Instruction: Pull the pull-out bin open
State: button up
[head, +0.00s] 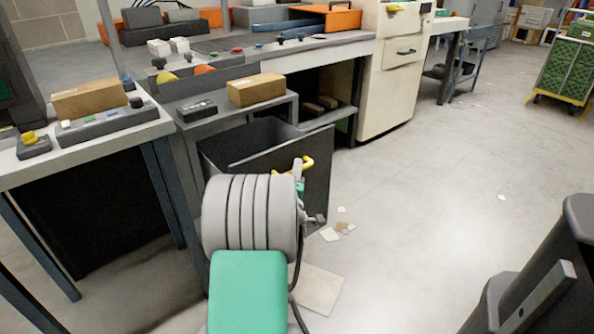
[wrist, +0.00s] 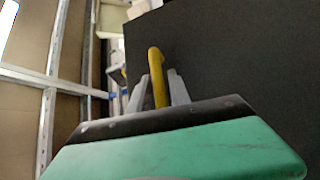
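The pull-out bin (head: 320,185) is a dark grey box under the small workbench on the left. It stands partly out, and its open top shows in the head view. Its yellow handle (head: 307,163) is on the front panel. In the wrist view the yellow handle (wrist: 156,75) runs between my two grey fingers, against the dark bin front (wrist: 220,60). My gripper (wrist: 159,88) appears closed around the handle. In the head view my gripper (head: 299,178) is small and partly hidden behind my grey and green arm.
A cardboard box (head: 256,90) and a dark device (head: 196,110) sit on the bench above the bin. A cream cabinet (head: 390,75) stands behind to the right. Paper scraps (head: 335,232) lie on the floor nearby. The floor to the right is mostly clear.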

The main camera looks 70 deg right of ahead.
jog(key=b+v, duration=0.1)
jog(key=v, duration=0.6)
jog(key=shift+a+b, duration=0.3)
jog(key=shift+a, duration=0.05)
jog(key=shift+s, duration=0.15)
